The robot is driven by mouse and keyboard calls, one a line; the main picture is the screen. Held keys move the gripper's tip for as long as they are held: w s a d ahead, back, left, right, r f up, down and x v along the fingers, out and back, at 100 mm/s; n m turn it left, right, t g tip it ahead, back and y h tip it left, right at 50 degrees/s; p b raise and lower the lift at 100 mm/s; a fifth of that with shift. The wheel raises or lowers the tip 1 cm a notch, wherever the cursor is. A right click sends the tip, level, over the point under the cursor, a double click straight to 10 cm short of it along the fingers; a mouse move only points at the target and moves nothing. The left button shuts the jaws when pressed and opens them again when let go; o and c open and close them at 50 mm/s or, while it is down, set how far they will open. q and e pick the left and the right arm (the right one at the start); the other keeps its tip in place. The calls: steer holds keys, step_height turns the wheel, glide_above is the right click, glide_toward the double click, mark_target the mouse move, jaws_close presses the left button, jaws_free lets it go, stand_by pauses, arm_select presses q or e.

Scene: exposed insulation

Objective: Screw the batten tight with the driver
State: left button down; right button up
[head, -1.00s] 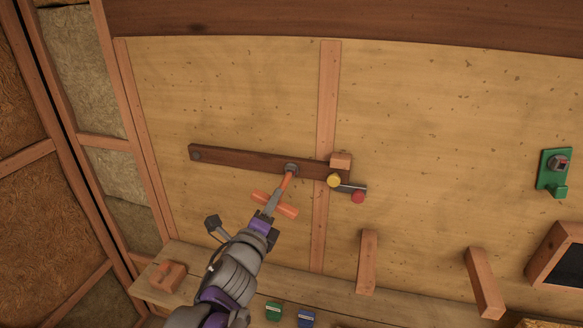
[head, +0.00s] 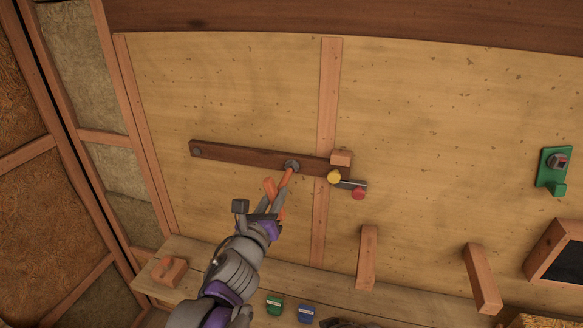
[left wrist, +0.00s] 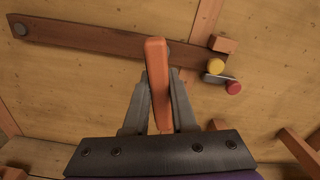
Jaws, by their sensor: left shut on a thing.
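The batten (head: 243,158) is a dark brown wooden strip on the plywood wall, sloping slightly down to the right. It has a grey screw head (head: 196,152) at its left end and a grey round head (head: 292,166) nearer its right end. The orange driver (head: 287,178) reaches up to the right-hand head; whether its tip is seated cannot be told. My left gripper (head: 271,208) is shut on the driver's orange handle, which also shows between the fingers in the left wrist view (left wrist: 157,75). My right gripper is not in view.
A small wooden block (head: 341,158) sits at the batten's right end, above a yellow knob (head: 334,177) and a red knob (head: 358,194). Below is a wooden bench (head: 240,262) with a green box (head: 274,304) and a blue box (head: 306,312). A green holder (head: 553,172) hangs at right.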

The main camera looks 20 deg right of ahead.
arm_select(q)
steer(key=shift+d+m, duration=0.1)
steer(key=shift+m, duration=1.1)
steer(key=shift+n, duration=0.7)
steer(key=shift+s, duration=0.2)
steer(key=v, duration=0.2)
steer(key=shift+s+a, duration=0.25)
steer(key=shift+a, duration=0.1)
